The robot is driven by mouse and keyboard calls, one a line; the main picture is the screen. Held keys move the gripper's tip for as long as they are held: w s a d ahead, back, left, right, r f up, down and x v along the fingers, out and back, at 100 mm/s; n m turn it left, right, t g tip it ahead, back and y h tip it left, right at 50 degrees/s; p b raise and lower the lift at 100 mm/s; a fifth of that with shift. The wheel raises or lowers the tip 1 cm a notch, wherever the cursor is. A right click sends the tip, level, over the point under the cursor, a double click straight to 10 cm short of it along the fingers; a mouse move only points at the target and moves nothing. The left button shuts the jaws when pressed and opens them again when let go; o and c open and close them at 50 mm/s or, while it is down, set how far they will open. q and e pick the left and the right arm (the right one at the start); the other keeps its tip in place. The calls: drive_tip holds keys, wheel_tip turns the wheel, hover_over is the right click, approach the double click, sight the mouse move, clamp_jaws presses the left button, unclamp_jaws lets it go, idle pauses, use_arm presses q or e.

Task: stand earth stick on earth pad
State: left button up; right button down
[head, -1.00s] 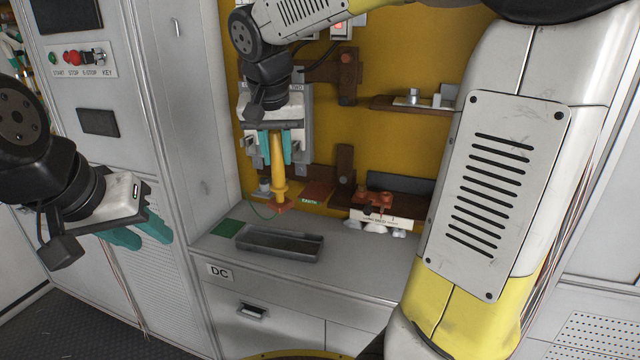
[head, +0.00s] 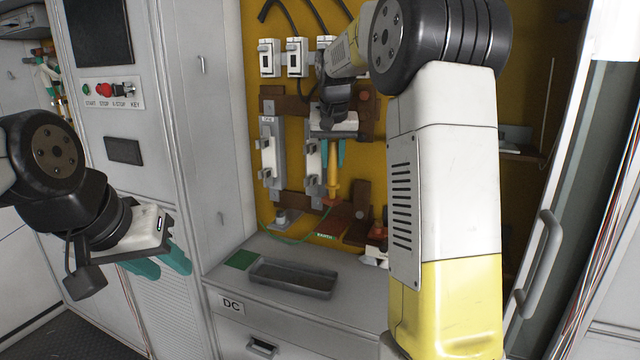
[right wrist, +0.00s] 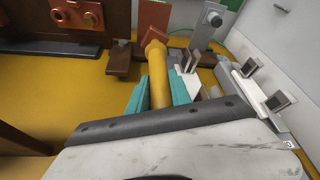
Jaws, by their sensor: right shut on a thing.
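The earth stick (head: 334,184) is a yellow rod with a reddish-brown lower end, hanging about upright in the head view. My right gripper (head: 333,154) is shut on its upper part. In the right wrist view the stick (right wrist: 158,78) stands between the teal fingers (right wrist: 157,98), its reddish end pointing away. A reddish-brown pad (head: 346,219), taken as the earth pad, lies by a green EARTH label. The stick's lower end is over or just beside it; I cannot tell if they touch. My left gripper (head: 160,266) is open and empty, far left.
A grey tray (head: 292,279) and a green square (head: 241,260) lie on the counter. A thin green wire runs near the pad. White fuse holders (head: 272,155) and brown brackets stand close around the right gripper on the yellow panel. My right arm hides the panel's right part.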

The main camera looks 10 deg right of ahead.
sight(332, 184)
drive_tip(key=f, duration=0.6)
drive_tip(key=shift+s+a, duration=0.15)
drive_tip(key=shift+s, duration=0.05)
drive_tip(key=shift+w+f, duration=0.25)
drive_tip(key=shift+f, duration=0.15)
drive_tip(key=c, duration=1.2)
unclamp_jaws()
drive_tip(key=shift+f, duration=0.15)
drive_tip(key=shift+o, duration=0.2)
